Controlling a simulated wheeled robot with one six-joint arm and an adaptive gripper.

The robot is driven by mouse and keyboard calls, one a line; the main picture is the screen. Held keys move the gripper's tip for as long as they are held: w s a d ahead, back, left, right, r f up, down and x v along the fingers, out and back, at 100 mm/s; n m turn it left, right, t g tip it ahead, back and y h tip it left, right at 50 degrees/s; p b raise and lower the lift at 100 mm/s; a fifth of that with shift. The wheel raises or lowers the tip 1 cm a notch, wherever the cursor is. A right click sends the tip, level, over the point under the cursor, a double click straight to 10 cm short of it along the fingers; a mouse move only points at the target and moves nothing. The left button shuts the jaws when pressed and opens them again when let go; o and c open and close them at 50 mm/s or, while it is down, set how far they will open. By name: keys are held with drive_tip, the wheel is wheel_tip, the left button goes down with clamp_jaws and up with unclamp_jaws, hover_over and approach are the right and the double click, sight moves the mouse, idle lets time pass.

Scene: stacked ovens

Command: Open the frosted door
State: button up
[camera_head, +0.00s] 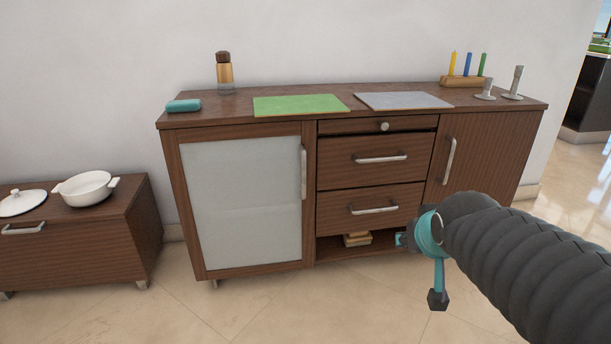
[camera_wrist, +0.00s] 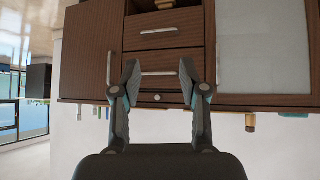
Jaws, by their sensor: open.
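The frosted door (camera_head: 243,205) is the left door of a brown wooden sideboard, a pale panel in a wooden frame. It is closed. Its upright metal handle (camera_head: 303,172) is on the door's right edge. The wrist view is upside down and shows the frosted door (camera_wrist: 262,45) at right. My gripper (camera_wrist: 159,70) is open and empty, with the drawer fronts between and beyond its fingers. In the head view my gripper (camera_head: 402,240) is in front of the drawers' lower right, apart from the handle and to its right. My arm partly hides it.
Drawers (camera_head: 372,180) with bar handles fill the middle, above an open shelf holding a small wooden item (camera_head: 357,239). A plain wooden door (camera_head: 485,165) is at right. A low cabinet (camera_head: 85,240) with a white pot stands at left. Floor before the frosted door is clear.

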drive_tip(key=w+a+t+b, duration=0.1)
drive_tip(key=w+a+t, duration=0.1)
drive_tip(key=w, duration=0.7)
drive_tip(key=n+t+y+b, duration=0.5)
drive_tip(key=y, duration=0.3)
approach(305, 173)
drive_tip(key=x, duration=1)
drive_tip(key=shift+w+a+r, duration=0.1)
drive_tip(key=shift+w+a, duration=0.15)
drive_tip(key=shift+w, duration=0.1)
clamp_jaws()
